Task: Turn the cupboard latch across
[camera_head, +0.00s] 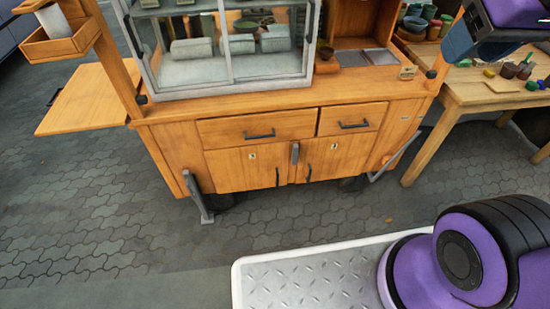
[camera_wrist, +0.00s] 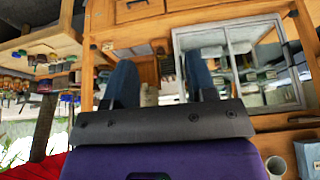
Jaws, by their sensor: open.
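The cupboard latch (camera_head: 295,153) is a small grey upright bar on the seam between the two cupboard doors of a wooden cart. The left door (camera_head: 235,170) and the right door (camera_head: 340,160) look closed, each with a dark handle. My gripper (camera_wrist: 160,85) is open and empty in the wrist view, with its two dark blue fingers well apart. It faces the upper part of the cart, and the picture there is upside down. I cannot make out the latch in the wrist view. The gripper's fingertips do not show clearly in the head view.
Two drawers with dark handles (camera_head: 260,134) sit above the doors. A glass case (camera_head: 230,50) stands on the cart. A side table (camera_head: 500,90) with pots and small coloured things stands to the right. A fold-out shelf (camera_head: 90,98) juts out left. Paving (camera_head: 130,220) before the cart is clear.

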